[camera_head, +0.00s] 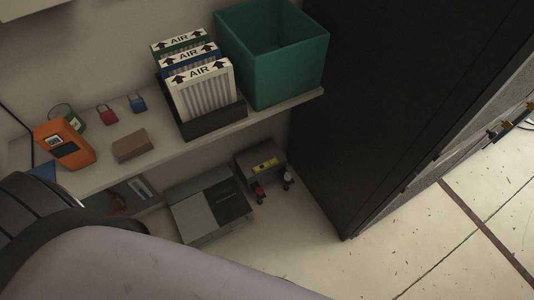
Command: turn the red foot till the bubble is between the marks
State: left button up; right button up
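A small grey-brown box with a yellow level vial (265,164) on its front stands on the floor under the shelf, by the dark rack. A red foot (258,192) sits below its front left part, and a paler foot (288,180) is to the right of it. The bubble is too small to make out against the marks. My arm crosses the lower left of the view. Neither of my grippers shows.
A shelf (205,143) above holds a teal bin (290,75), AIR filters (205,92), an orange meter (66,146), padlocks and a brown block (132,146). A grey unit (208,207) stands left of the level box. A dark rack (385,90) bounds the right. Floor in front is clear.

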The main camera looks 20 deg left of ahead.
aim_at(259, 191)
jog(key=u, duration=0.8)
